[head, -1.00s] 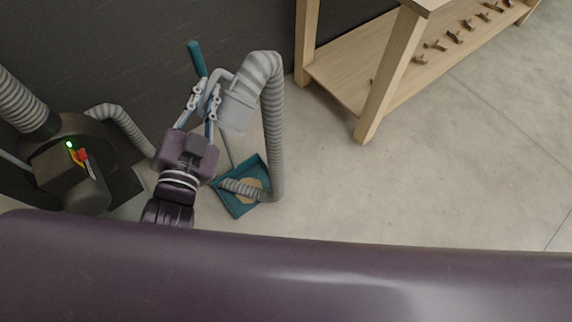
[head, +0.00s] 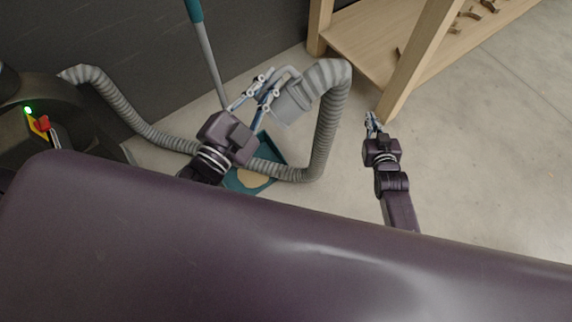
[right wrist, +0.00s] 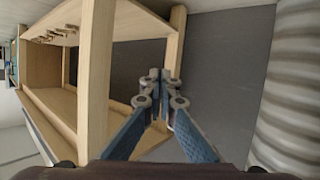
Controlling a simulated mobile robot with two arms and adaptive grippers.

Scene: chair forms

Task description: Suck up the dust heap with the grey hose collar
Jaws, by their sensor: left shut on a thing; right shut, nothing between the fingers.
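The grey hose collar (head: 291,104) is a boxy sleeve with a loop handle, at the end of a ribbed grey hose (head: 329,120). My left gripper (head: 268,88) is shut on the collar and holds it up above the floor. The dust heap (head: 254,180) is a tan patch in a teal dustpan (head: 272,149), lower in the head view than the collar; the hose partly covers the pan. My right gripper (head: 370,117) is shut and empty, to the right of the hose. The right wrist view shows its closed fingertips (right wrist: 160,76) and the hose (right wrist: 288,90) at the right.
A wooden workbench (head: 375,45) with a lower shelf stands at the upper right, its front leg just beyond my right gripper. A dark vacuum machine (head: 50,100) with a green light is at the left. A teal-topped pole (head: 207,55) leans by the dark wall. Floor at right is clear.

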